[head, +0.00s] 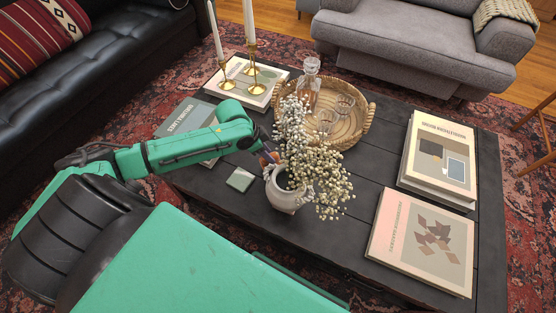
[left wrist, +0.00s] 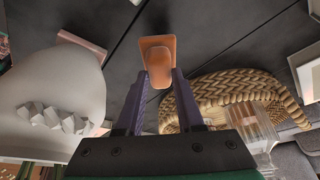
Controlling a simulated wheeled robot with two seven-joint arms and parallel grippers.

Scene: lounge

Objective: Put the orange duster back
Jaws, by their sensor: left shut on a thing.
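The orange duster (left wrist: 158,55) is between the two purple fingers of my left gripper (left wrist: 161,82) in the left wrist view. The fingers are shut on it, and its orange end sticks out past the fingertips above the dark tabletop. In the head view my left gripper (head: 263,149) is over the middle of the coffee table, just behind the white vase. Only a small orange part of the duster (head: 270,157) shows there, partly hidden by the flowers and vase. I cannot tell whether the duster touches the table. My right gripper is not in view.
The white vase (head: 289,194) with flowers (head: 318,170) stands close to the left gripper. A woven tray (head: 354,137) holds a decanter (head: 310,88) and glasses. Books (head: 437,155), brass candlesticks (head: 252,67) and a green coaster (head: 240,179) are on the dark table (head: 384,191).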

